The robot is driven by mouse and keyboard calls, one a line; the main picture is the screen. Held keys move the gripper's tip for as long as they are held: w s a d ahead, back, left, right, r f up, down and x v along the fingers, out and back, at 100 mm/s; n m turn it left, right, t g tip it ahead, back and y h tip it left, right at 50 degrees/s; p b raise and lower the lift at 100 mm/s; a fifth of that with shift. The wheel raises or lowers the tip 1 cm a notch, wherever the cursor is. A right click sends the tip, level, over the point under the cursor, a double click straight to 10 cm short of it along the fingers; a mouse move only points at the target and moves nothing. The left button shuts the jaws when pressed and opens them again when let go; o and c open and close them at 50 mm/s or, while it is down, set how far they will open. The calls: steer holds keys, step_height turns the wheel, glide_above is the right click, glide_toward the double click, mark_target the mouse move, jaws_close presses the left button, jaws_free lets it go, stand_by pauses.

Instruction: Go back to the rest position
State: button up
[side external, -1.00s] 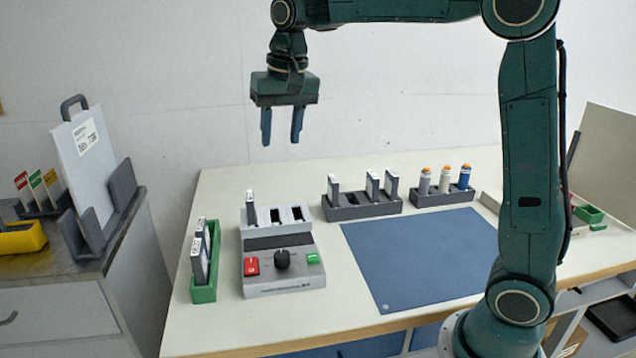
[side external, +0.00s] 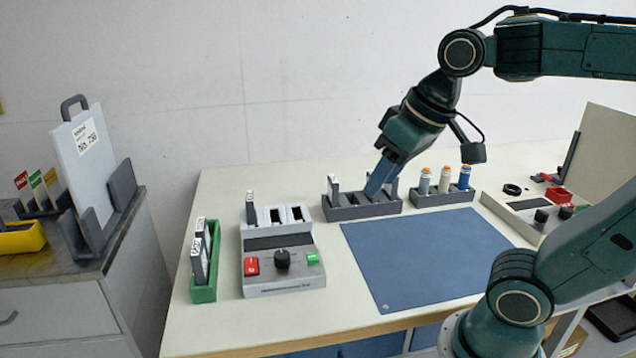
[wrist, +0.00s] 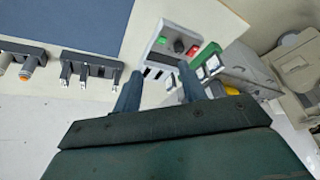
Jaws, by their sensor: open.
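My gripper (side external: 373,186) is tilted, its fingers pointing down and to the left. In the side view its fingers overlap the grey slotted rack (side external: 350,213) and hide part of it; I cannot tell the gap there. In the wrist view the two fingers (wrist: 160,88) are spread with nothing held between them. There the rack (wrist: 100,60) lies to the left of the fingers, apart from them. The grey console (side external: 283,288) with a red button, black knob and green button shows beyond the fingertips in the wrist view (wrist: 168,52).
A green holder (side external: 203,293) with dark modules stands left of the console. The blue mat (side external: 415,260) is bare. A control box (side external: 515,214) with knobs sits at right. A side cart (side external: 60,262) carries a white panel.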

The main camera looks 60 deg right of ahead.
steer(key=shift+n+t, duration=0.3)
steer(key=shift+n, duration=0.3)
steer(key=s+f, duration=0.1)
steer(key=s, duration=0.1)
steer(key=s+f, duration=0.2)
steer(key=shift+s+a+f, duration=0.1)
steer(key=shift+s+f, duration=0.1)
steer(key=shift+s, duration=0.05)
